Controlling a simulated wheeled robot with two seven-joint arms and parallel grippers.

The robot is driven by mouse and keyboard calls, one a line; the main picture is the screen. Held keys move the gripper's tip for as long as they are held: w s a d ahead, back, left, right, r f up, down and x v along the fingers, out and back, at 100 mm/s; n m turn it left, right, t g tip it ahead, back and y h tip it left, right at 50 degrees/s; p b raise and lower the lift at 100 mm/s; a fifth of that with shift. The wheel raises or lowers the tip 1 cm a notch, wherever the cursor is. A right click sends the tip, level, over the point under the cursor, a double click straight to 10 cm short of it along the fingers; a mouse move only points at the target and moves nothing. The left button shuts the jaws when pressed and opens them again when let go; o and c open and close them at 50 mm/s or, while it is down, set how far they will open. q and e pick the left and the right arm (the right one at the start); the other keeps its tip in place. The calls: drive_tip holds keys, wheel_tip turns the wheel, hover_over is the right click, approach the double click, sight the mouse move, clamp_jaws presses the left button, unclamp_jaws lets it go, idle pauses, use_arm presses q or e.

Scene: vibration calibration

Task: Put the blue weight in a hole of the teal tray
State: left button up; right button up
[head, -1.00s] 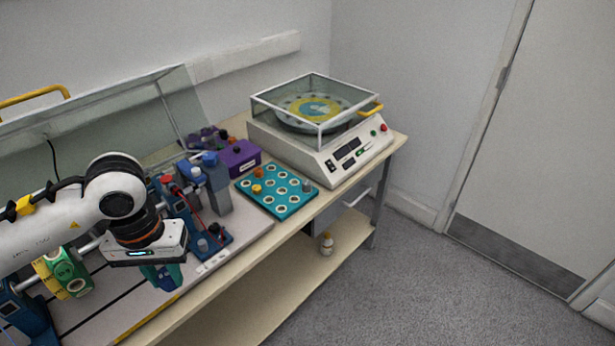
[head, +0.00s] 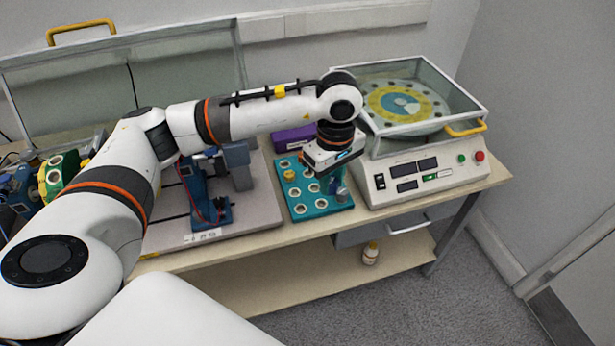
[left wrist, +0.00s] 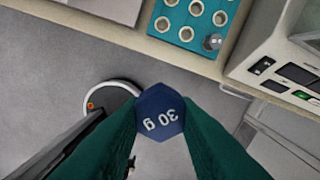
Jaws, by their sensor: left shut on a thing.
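In the head view my left gripper (head: 334,182) hangs over the right part of the teal tray (head: 296,209), and the weight is hard to make out there. The teal tray (left wrist: 172,38) also shows at the top of the left wrist view, with several white-ringed empty holes. A yellow weight (head: 289,175) and a grey weight (left wrist: 213,42) sit in the tray. My right gripper is not in view.
A white machine (head: 425,177) with a clear-lidded turntable stands right of the tray. A purple box (head: 291,138) is behind the tray. A blue stand (head: 197,195) is to its left. The table's front edge (head: 240,246) is near the tray, with floor beyond.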

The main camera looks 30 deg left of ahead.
use_arm(q)
drive_tip(key=shift+w+a+f+n+b, duration=0.8)
drive_tip(key=shift+a+f+n, duration=1.05)
drive_tip(key=shift+f+n, duration=1.75)
drive_tip(key=shift+w+a+f+n+b, duration=0.7)
drive_tip(key=shift+a+f+n, duration=1.25)
drive_tip(key=shift+n, duration=3.2)
drive_tip(key=shift+w+a+f+n+b, duration=0.8)
drive_tip(key=shift+a+f+n, duration=0.95)
drive_tip(key=shift+f+n, duration=1.9)
drive_tip(key=shift+w+r+n, duration=0.1)
drive_tip(key=shift+r+n, duration=0.45)
drive_tip(key=shift+n, duration=0.15)
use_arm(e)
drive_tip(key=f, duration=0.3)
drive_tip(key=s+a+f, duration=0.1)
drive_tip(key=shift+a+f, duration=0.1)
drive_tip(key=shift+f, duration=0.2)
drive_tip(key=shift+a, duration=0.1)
use_arm(q)
drive_tip(key=shift+f, duration=0.2)
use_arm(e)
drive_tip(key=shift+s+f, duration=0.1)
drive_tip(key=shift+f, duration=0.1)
use_arm(q)
drive_tip(key=shift+f+b, duration=0.9)
drive_tip(key=shift+f, duration=0.05)
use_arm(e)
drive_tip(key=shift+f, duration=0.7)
